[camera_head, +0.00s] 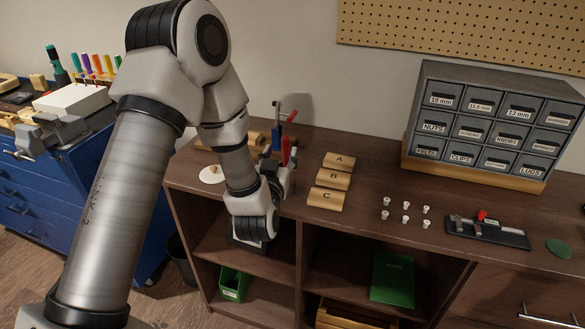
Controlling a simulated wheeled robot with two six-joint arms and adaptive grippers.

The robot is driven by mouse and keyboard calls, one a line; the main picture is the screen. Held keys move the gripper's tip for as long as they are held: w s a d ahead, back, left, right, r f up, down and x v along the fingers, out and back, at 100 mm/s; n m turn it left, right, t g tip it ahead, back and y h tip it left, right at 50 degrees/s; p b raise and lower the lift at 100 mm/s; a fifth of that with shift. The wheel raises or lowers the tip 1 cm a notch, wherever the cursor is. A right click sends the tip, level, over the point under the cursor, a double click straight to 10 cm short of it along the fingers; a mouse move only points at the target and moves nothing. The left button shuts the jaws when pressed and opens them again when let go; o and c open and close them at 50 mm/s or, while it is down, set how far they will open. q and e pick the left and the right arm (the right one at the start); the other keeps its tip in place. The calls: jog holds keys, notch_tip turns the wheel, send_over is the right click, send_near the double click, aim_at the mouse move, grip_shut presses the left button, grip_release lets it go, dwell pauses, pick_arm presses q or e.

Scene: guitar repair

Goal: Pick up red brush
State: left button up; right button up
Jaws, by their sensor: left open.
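My left gripper (288,168) is over the left end of the brown workbench (375,175), at the lower end of my left arm. It is open. A narrow upright red piece (286,150) shows right at the fingers and looks like the red brush. The arm and gripper hide part of it, and I cannot tell whether the fingers touch it. A blue stand (278,138) with a dark post and a red-tipped top is just behind it. My right gripper is not in view.
Wooden blocks A, B and C (335,179) stand close to the right of the gripper. Several small white pegs (406,207), a black tool tray (490,235) and a grey drawer cabinet (470,80) are farther right. A white disc (211,174) lies left of the arm.

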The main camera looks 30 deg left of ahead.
aim_at(285, 145)
pick_arm(q)
jog(key=x, duration=0.2)
jog(key=p+x, duration=0.1)
jog(key=x, duration=0.2)
jog(key=shift+d+r, duration=0.2)
jog(key=shift+d, duration=0.05)
jog(key=shift+w+a+f, duration=0.2)
jog(key=shift+w, duration=0.05)
jog(key=shift+s+d+r, duration=0.1)
grip_shut()
